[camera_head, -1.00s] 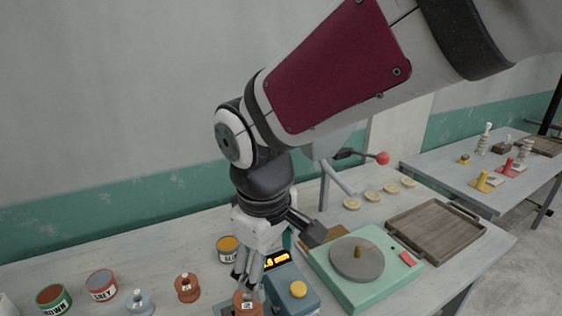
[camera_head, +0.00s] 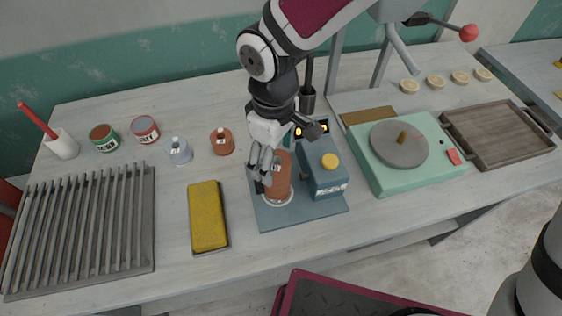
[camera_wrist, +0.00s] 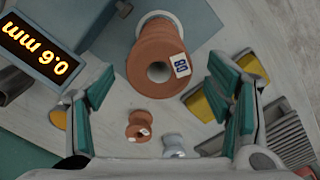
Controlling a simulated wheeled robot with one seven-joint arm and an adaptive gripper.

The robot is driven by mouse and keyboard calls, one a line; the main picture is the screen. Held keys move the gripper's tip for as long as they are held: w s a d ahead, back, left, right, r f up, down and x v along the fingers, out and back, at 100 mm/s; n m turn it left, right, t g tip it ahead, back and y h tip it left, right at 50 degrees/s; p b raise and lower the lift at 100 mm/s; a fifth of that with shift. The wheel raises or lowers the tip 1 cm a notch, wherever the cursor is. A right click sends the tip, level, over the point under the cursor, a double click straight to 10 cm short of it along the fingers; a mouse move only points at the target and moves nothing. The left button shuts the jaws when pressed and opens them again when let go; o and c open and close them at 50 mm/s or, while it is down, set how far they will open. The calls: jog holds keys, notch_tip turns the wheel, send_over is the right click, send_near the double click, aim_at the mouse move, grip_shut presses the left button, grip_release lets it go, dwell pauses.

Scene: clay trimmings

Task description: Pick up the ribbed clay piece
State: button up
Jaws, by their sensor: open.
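The terracotta clay piece (camera_head: 279,180), a tall cylinder, stands upright in a pale ring on the blue plate of a gauge. In the wrist view the clay piece (camera_wrist: 154,42) shows stepped bands, a round hole in its end and a white tag with dark digits. My gripper (camera_head: 264,168) is beside its upper part, overlapping it in the head view. In the wrist view my gripper (camera_wrist: 160,98) has its teal-padded fingers wide apart, with nothing between the pads; the piece lies beyond them. Its far end is hidden in that view.
The blue gauge (camera_head: 324,170) with a lit display stands right beside the piece. A small terracotta spool (camera_head: 221,141) and a grey one (camera_head: 179,151) stand to the left. A yellow sponge block (camera_head: 207,216) lies front left, a green turntable (camera_head: 433,160) right.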

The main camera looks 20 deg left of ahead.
jog(key=shift+d+f+p, duration=0.15)
jog(key=shift+f+p, duration=0.2)
jog(key=shift+f, duration=2.45)
jog(key=c, duration=1.7)
grip_shut()
jog(key=shift+r, duration=0.15)
